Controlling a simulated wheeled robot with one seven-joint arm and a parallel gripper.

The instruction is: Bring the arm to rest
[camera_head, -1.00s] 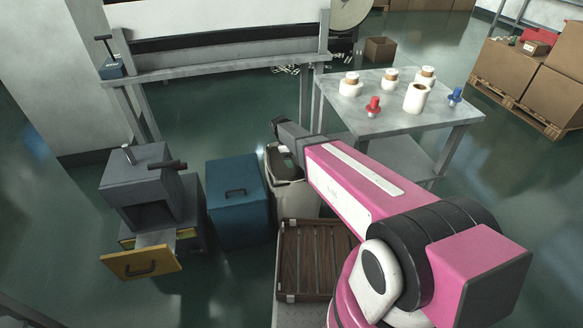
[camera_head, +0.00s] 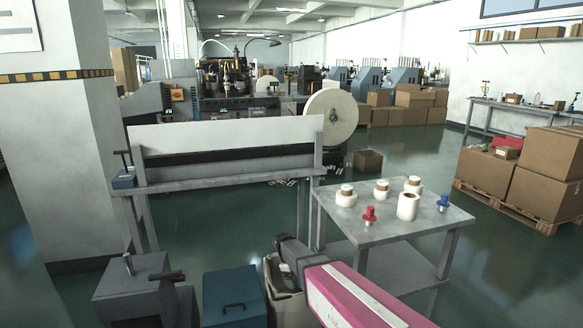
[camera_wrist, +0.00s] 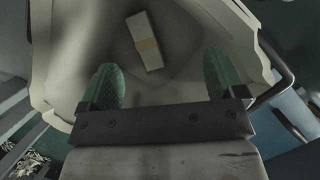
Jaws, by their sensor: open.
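My gripper (camera_wrist: 160,88) shows in the wrist view with its two green fingers spread apart and nothing between them. It is over the open mouth of a pale bin (camera_wrist: 60,75). A small cream-coloured block with a tan band (camera_wrist: 146,42) lies inside the bin, beyond the fingertips. In the head view my pink arm reaches forward to the bin (camera_head: 291,303), beside a blue cabinet (camera_head: 235,297). The fingers themselves are hidden in the head view.
A grey table (camera_head: 385,233) at right holds white rolls (camera_head: 407,206), a red piece (camera_head: 369,214) and a blue piece (camera_head: 443,202). A grey machine (camera_head: 135,290) stands at lower left. A long frame (camera_head: 230,177) stands behind. Cartons (camera_head: 545,165) sit on a pallet at far right.

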